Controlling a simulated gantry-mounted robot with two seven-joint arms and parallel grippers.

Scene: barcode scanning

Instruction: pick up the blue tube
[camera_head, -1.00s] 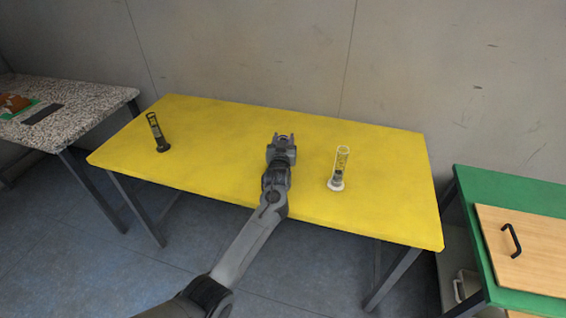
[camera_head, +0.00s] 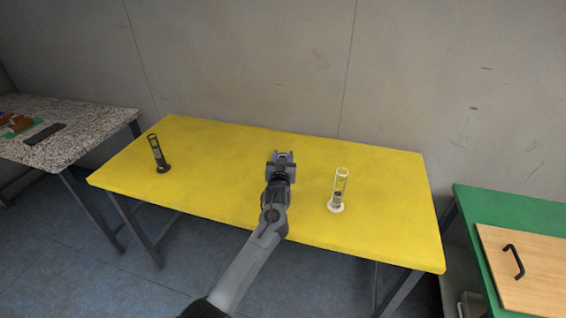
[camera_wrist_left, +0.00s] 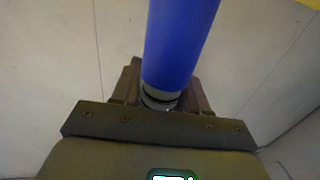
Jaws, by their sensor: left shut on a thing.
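The blue tube (camera_wrist_left: 180,40) fills the top middle of the left wrist view, its lower end between my gripper's jaws. My left gripper (camera_head: 281,156) is shut on it, over the middle of the yellow table (camera_head: 225,180). In the head view only a small purplish bit shows between the jaws; the gripper hides most of the tube. The left wrist view also shows the gripper body (camera_wrist_left: 160,125) below the tube. My right gripper is in no view.
A dark cylindrical holder (camera_head: 159,156) stands on the table's left, a clear one with a white base (camera_head: 337,207) right of my gripper. The wall (camera_head: 250,60) is behind.

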